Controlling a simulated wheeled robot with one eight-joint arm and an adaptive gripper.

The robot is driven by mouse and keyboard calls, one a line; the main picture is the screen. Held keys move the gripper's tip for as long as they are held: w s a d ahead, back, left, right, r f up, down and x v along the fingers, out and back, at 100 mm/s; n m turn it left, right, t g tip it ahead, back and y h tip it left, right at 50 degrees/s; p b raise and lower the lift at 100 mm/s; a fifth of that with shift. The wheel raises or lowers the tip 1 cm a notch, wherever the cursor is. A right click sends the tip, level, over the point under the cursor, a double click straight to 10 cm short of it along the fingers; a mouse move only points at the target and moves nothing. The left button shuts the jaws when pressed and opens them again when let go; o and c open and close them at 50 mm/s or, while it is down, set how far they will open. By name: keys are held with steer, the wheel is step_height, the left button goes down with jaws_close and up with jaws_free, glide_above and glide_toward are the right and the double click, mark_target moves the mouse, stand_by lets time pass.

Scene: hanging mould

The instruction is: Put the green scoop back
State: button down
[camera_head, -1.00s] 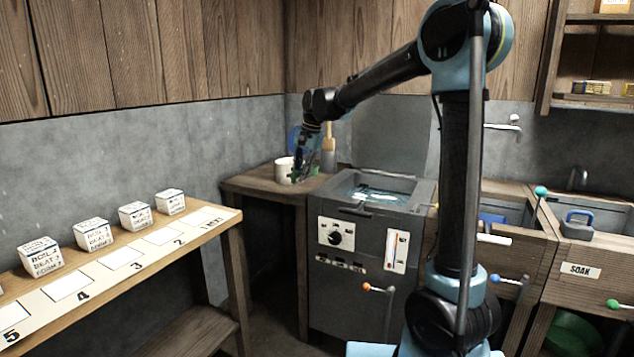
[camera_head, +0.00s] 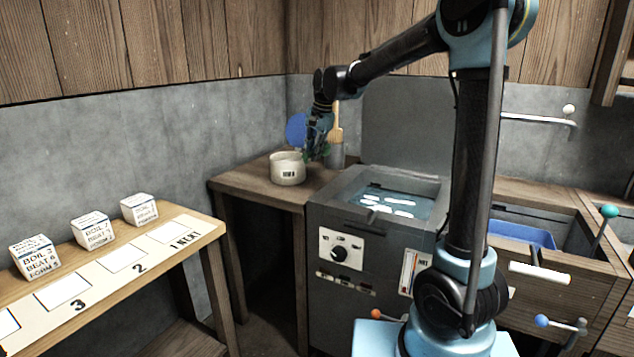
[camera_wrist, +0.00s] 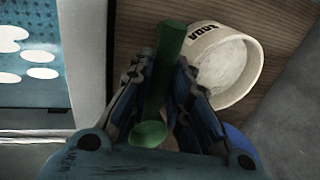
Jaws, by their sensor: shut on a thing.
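My gripper (camera_wrist: 155,95) is shut on the green scoop (camera_wrist: 170,45), with a finger on each side of its handle. The scoop's round bowl (camera_wrist: 149,134) shows between the fingers, close to the palm. In the head view my gripper (camera_head: 314,153) is at the right of the white pot (camera_head: 288,174), above the wooden side table (camera_head: 253,186). Only a little of the green scoop (camera_head: 326,149) shows there. The pot also shows in the wrist view (camera_wrist: 245,50), open and pale inside, with dark lettering.
A grey heated tank (camera_head: 345,190) with white pieces in liquid stands right of the table. A brush (camera_head: 336,122) in a grey holder and a blue disc (camera_head: 296,130) are behind my gripper. Several labelled boxes (camera_head: 92,231) line the left bench.

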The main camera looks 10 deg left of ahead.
glide_above(311, 185)
steer(key=d, duration=0.1)
step_height(311, 185, down, 5)
steer(key=shift+s, duration=0.15)
steer(key=shift+s+f, duration=0.15)
steer(key=shift+f, duration=2.3)
steer(key=c, duration=1.5)
jaws_free()
steer(key=v, duration=1.2)
steer(key=shift+a, duration=0.1)
